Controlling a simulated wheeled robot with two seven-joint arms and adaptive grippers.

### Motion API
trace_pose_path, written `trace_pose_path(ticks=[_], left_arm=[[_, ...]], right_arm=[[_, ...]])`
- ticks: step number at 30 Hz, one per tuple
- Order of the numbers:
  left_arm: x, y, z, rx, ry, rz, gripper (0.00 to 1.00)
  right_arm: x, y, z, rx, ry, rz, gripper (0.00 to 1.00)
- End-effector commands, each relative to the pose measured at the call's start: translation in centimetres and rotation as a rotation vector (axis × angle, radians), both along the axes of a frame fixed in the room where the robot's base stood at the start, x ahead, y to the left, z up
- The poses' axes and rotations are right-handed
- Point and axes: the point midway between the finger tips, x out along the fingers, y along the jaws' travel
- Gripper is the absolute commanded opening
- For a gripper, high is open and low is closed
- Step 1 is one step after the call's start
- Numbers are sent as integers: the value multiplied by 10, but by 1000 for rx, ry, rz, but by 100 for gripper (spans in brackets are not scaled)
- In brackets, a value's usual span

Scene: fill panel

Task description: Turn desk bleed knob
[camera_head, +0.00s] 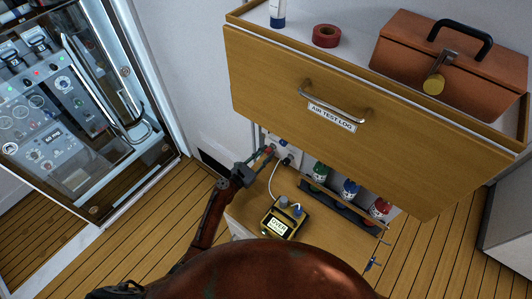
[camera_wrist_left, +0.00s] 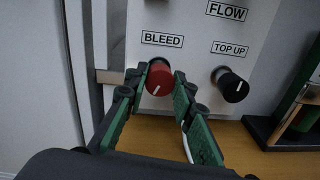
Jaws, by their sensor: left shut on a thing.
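The bleed knob (camera_wrist_left: 159,78) is a red knob with a white pointer line, under the label BLEED on a pale panel (camera_wrist_left: 200,50) in the left wrist view. My left gripper (camera_wrist_left: 158,92) has its two green-padded fingers on either side of the knob and is shut on it. In the head view the left gripper (camera_head: 247,171) reaches the small panel (camera_head: 285,153) below the wooden drawer, and the red knob (camera_head: 269,150) shows just beyond its fingers. My right gripper is not in view.
A black TOP UP knob (camera_wrist_left: 232,86) sits to the right of the bleed knob. A yellow meter (camera_head: 282,219) stands on the desk (camera_head: 250,210). Several bottles stand in a rack (camera_head: 340,203). The AIR TEST LOG drawer (camera_head: 350,110) overhangs the desk. A glass-fronted cabinet (camera_head: 80,110) is at left.

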Motion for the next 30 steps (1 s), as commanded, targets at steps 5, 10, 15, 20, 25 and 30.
trace_pose_path(ticks=[5,10,15,20,25,30], left_arm=[[-1,1,-1,-141,99,2,0],[-1,1,-2,-274,190,2,0],[-1,1,-1,-408,279,2,0],[-1,0,-2,-535,364,1,0],[-2,1,-2,-668,453,2,0],[-2,0,-2,-803,543,2,0]], right_arm=[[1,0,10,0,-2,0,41],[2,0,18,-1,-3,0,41],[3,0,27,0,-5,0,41],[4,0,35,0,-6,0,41],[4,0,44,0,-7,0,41],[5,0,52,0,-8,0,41]])
